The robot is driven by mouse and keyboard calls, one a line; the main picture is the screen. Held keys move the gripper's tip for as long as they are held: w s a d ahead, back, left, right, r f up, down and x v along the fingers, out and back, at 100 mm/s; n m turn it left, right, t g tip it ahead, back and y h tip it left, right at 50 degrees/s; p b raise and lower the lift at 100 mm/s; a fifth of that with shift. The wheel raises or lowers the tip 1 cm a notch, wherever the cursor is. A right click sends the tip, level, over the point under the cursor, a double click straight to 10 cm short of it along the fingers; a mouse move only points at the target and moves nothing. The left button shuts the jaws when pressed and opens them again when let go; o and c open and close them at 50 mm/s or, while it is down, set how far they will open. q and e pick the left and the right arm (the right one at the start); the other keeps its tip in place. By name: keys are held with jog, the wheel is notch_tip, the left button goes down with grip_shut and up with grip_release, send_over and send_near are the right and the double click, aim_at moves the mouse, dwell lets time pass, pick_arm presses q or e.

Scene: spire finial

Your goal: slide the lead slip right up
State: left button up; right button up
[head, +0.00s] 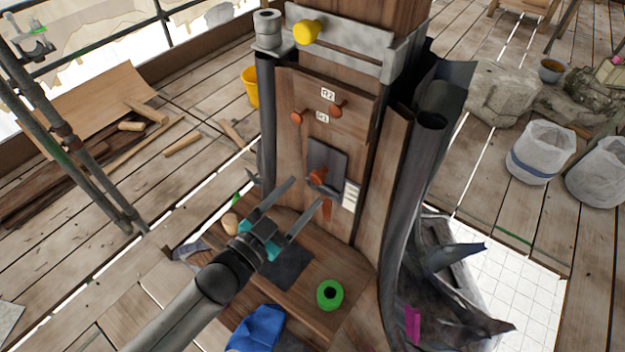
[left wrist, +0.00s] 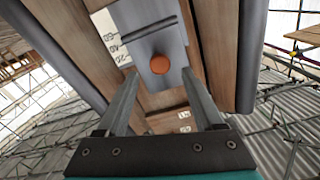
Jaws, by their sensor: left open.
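The lead slip (head: 328,158) is a grey plate on the front of the wooden post, with a round orange-brown knob (head: 318,176) on it. A white marked scale card (head: 351,194) is beside the slip's lower right. My left gripper (head: 310,191) is open, its fingers pointing at the knob. In the left wrist view the slip (left wrist: 146,38) fills the upper middle, and the knob (left wrist: 160,64) lies between the tips of the left gripper (left wrist: 160,75), with a gap on both sides. My right gripper is not in view.
Two orange pegs (head: 297,117) and small number labels (head: 328,94) are higher on the post, below a grey bracket with a yellow knob (head: 307,31). A green ring (head: 330,294) and a blue cloth (head: 257,329) lie below. Dark sheeting (head: 425,170) hangs at right.

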aim_at(315, 181)
pick_arm(q)
jog(key=shift+x, duration=2.35)
jog(key=shift+c, duration=0.3)
grip_shut()
